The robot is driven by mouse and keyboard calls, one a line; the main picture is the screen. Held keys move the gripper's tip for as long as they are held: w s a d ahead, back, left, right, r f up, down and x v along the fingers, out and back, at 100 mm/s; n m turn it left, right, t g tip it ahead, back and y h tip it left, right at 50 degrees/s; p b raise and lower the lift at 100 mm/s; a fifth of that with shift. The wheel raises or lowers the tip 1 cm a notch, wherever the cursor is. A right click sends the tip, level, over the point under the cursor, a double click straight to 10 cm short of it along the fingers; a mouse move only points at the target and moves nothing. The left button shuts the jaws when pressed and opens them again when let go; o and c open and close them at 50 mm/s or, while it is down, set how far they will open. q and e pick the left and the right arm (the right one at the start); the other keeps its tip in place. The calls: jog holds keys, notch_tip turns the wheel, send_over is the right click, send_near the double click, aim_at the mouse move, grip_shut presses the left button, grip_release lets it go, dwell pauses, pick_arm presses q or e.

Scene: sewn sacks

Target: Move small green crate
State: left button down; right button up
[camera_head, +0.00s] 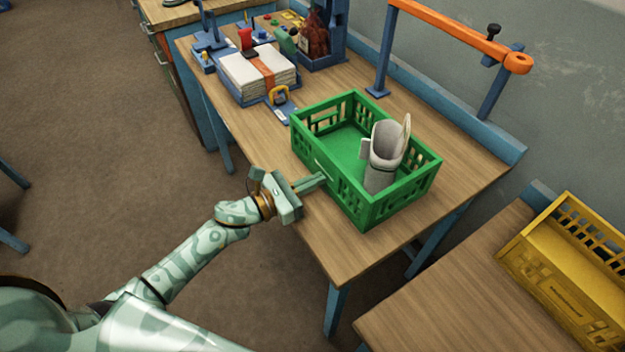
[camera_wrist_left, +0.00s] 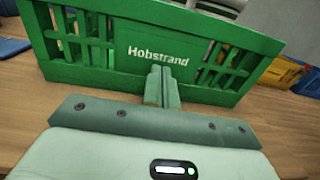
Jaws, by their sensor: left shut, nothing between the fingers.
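The small green crate (camera_head: 358,200) stands upright on the wooden table near its front edge. A grey-white rolled piece (camera_head: 388,150) with a thin pale edge stands inside its right part. In the left wrist view the crate's side wall (camera_wrist_left: 110,68) fills the upper part, with the word "Hobstrand" on it. My left gripper (camera_head: 322,180) is shut and empty, its fingertips at the crate's near wall. In the left wrist view the closed fingers (camera_wrist_left: 162,75) overlap the wall below the lettering; I cannot tell whether they touch it. My right gripper is not in view.
A stack of white sheets with an orange band (camera_head: 258,72) sits in a blue holder behind the crate. An orange bar on blue posts (camera_head: 450,32) runs along the table's back edge. A yellow crate (camera_head: 565,275) stands on another table at the right.

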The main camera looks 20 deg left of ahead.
pick_arm(q)
jog(key=b+x, duration=0.3)
jog(key=x, duration=0.5)
jog(key=b+x, duration=0.4)
jog(key=x, duration=0.4)
jog(key=b+x, duration=0.4)
jog(key=x, duration=0.4)
jog(key=shift+w+d+f, duration=0.1)
jog(key=shift+w+f, duration=0.1)
jog(key=shift+f, duration=0.15)
jog(key=shift+w+d+r, duration=0.2)
jog(key=shift+w+d, duration=0.05)
jog(key=shift+w, duration=0.1)
jog(key=shift+r, duration=0.1)
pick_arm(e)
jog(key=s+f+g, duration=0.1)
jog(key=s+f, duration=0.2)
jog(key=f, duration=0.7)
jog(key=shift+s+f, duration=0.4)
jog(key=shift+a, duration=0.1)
